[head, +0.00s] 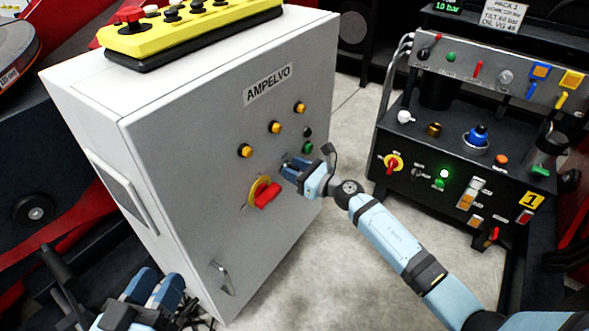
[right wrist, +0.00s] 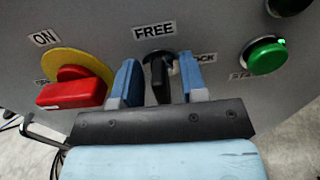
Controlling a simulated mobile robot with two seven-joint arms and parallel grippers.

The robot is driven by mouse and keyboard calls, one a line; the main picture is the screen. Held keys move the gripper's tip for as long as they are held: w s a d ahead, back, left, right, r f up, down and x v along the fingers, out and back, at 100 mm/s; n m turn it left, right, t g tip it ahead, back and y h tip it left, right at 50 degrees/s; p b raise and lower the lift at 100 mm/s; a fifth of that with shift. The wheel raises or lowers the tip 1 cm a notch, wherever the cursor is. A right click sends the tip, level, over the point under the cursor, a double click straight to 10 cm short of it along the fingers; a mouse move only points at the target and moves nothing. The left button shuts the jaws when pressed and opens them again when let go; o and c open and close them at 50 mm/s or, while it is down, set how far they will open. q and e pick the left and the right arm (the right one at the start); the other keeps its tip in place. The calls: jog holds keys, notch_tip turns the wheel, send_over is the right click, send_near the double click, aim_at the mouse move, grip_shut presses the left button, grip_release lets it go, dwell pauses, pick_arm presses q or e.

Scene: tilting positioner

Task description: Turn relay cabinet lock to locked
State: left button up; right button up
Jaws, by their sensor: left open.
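The relay cabinet (head: 190,160) is a white box labelled AMPELVO. Its lock is a black knob (right wrist: 158,76) below a FREE label (right wrist: 154,30), with a partly covered LOCK label (right wrist: 203,57) to its right. The knob looks roughly upright, towards FREE. My right gripper (right wrist: 160,84) is open, one blue finger on each side of the knob with gaps visible. In the head view, my right gripper (head: 293,170) is at the cabinet front and hides the lock. My left gripper (head: 152,290) is open and empty at the bottom left, apart from the cabinet.
A red rotary switch (head: 266,196) on a yellow plate sits beside the right gripper. A green button (right wrist: 264,56) is to the lock's right. Orange buttons (head: 275,127) are above and a door handle (head: 222,278) below. A control bench (head: 470,130) stands right, across open floor.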

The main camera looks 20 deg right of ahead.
grip_shut()
pick_arm(q)
jog(key=shift+r, duration=0.1)
